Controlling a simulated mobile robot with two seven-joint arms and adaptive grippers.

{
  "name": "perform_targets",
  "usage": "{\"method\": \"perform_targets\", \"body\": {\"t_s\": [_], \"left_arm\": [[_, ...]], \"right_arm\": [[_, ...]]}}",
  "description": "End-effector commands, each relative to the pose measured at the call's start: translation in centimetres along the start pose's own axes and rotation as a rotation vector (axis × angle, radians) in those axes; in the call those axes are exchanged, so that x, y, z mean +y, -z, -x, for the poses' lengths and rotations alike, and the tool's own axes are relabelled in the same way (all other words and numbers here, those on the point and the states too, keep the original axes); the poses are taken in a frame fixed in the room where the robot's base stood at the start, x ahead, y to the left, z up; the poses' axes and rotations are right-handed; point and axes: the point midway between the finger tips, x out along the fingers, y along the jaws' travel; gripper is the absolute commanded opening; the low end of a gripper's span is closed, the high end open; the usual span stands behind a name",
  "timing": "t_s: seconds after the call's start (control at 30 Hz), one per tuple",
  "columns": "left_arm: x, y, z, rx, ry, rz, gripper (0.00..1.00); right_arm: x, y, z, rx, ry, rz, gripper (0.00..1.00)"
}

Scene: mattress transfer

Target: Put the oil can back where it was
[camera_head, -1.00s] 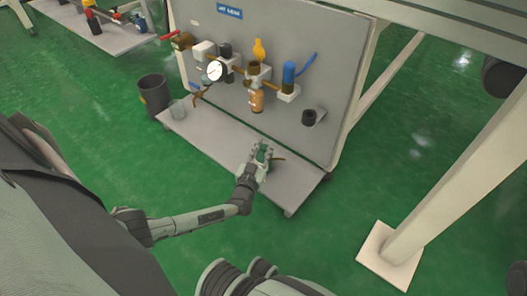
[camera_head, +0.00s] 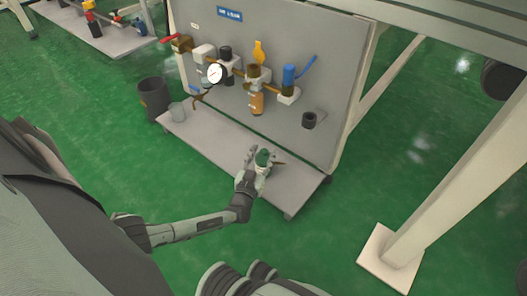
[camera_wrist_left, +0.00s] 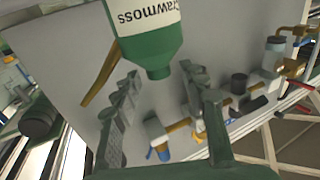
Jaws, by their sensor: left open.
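The oil can (camera_head: 263,158) is a small can with a green top, on the platform near its front right end. A brass-coloured spout sticks out to its right. In the left wrist view the can (camera_wrist_left: 150,40) is white and green with the label "Crawmoss", at the top and cut off by the frame. My left gripper (camera_head: 255,160) is open at the can, with its fingers (camera_wrist_left: 160,95) to either side below the can in the wrist view. Whether a finger touches the can I cannot tell. My right gripper is not in view.
A grey panel (camera_head: 300,60) with valves, a gauge (camera_head: 216,74) and pipes rises behind the platform (camera_head: 215,143). A black cup-like part (camera_head: 309,120) is on the panel at right. A pale post (camera_head: 440,190) stands right.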

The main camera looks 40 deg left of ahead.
Motion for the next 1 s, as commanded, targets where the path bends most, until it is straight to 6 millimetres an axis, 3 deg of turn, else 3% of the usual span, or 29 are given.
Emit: {"method": "perform_targets", "body": {"t_s": [0.2,0.4,1.0], "left_arm": [[0.0,0.0,3.9,-0.002,-0.001,-0.001,0.43],[0.0,0.1,6.1,0.0,-0.001,0.0,0.43],[0.0,0.0,6.5,0.0,0.0,0.0,0.43]], "right_arm": [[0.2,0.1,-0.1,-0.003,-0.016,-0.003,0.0],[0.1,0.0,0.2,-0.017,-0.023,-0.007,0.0],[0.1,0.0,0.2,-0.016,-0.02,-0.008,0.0]]}}
